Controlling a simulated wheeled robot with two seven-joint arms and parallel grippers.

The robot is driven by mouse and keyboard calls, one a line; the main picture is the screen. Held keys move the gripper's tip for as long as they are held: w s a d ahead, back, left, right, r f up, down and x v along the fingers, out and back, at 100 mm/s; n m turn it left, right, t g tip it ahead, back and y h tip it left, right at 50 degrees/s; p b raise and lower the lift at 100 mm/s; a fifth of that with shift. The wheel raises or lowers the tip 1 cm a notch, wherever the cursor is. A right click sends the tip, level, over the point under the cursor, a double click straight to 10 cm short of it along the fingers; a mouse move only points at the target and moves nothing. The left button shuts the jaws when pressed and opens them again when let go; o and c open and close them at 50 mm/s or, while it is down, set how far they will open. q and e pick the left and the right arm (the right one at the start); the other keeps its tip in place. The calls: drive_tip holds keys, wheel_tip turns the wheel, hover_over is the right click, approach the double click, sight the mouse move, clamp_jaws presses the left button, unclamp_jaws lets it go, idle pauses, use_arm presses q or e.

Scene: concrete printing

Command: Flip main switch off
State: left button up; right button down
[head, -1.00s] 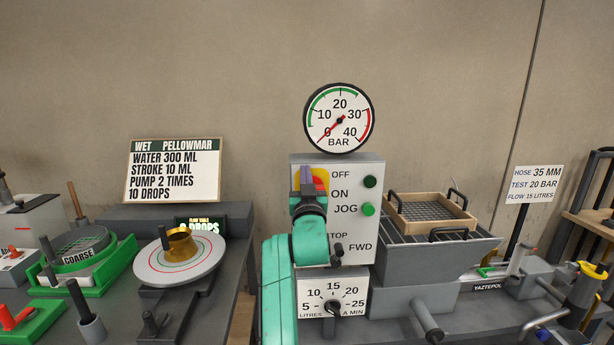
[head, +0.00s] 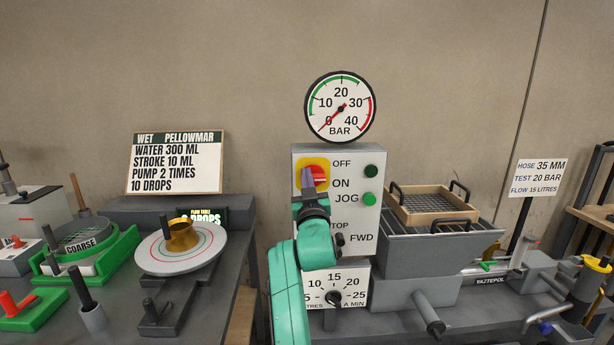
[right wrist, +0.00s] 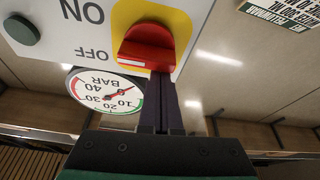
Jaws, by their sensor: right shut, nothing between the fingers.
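The main switch is a red knob (head: 319,172) on a yellow plate, beside the words OFF and ON on the grey control box (head: 362,240). In the right wrist view the red knob (right wrist: 148,48) is large and the lettering is upside down. My right gripper (head: 308,176) is in front of the switch and partly covers it. Its shut, empty fingers (right wrist: 160,82) reach to the knob's edge in the right wrist view; I cannot tell if they touch it. My left gripper is not in view.
A pressure gauge (head: 340,107) above the box reads near 0. Two green buttons (head: 369,199) sit right of the switch. A flow dial (head: 334,298) is below. A hopper with a sieve (head: 432,205) stands right, a flow table (head: 180,250) left.

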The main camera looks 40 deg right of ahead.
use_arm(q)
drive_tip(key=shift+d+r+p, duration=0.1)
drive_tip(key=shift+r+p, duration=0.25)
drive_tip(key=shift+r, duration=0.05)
use_arm(e)
drive_tip(key=shift+w+a+n+y, duration=0.1)
drive_tip(key=shift+n+y, duration=0.2)
drive_tip(key=shift+n, duration=0.8)
